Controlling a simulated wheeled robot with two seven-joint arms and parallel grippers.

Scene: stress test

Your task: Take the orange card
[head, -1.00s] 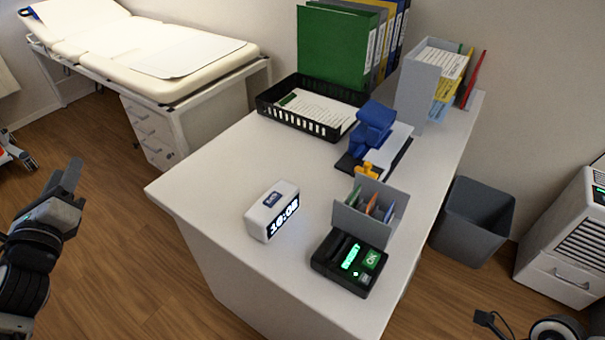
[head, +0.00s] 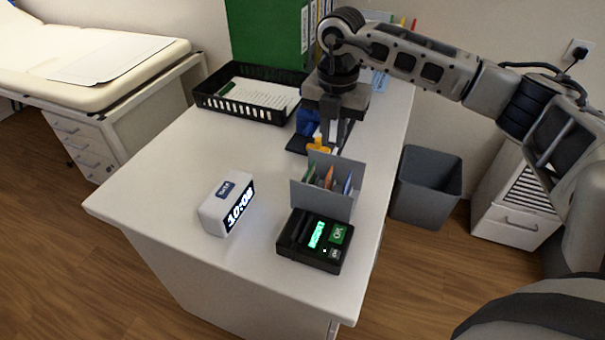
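The orange card (head: 329,177) stands in a grey card holder (head: 332,203) on the white desk, with only its upper part showing. A green card (head: 311,174) is on its left and a blue card (head: 347,182) on its right. My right gripper (head: 333,146) points down just above and behind the holder in this view, apart from the orange card as far as I can see. Its fingers look narrow here, and I cannot tell whether they are open. My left gripper is out of view.
A black card terminal (head: 314,240) stands right in front of the holder, and a white clock (head: 227,204) to its left. Behind are a blue stamp (head: 307,122), a black paper tray (head: 247,109) and binders (head: 265,35). The desk's left part is clear.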

